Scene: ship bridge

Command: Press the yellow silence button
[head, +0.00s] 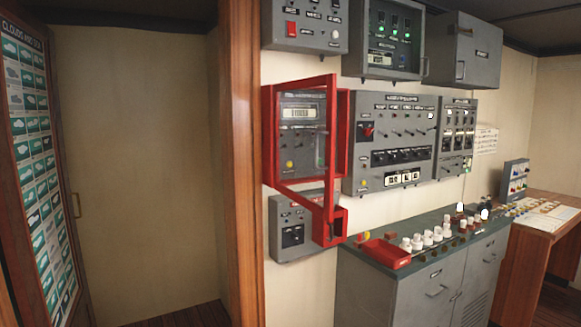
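A small yellow button (289,164) sits low on the left of a grey wall panel (300,140) with a display at its top. Whether this is the silence button cannot be told, as its label is too small to read. A red frame (268,130) surrounds the panel, with bars standing out in front of it. A second small yellow round thing (365,236) is on the counter beside the red tray. Neither of my grippers is in view.
A red tray (386,253) and several white-topped items (428,238) stand on the grey cabinet's counter. More grey panels (397,140) hang around the framed one. A wooden post (241,160) stands left of it. A wooden desk (545,222) is at the right.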

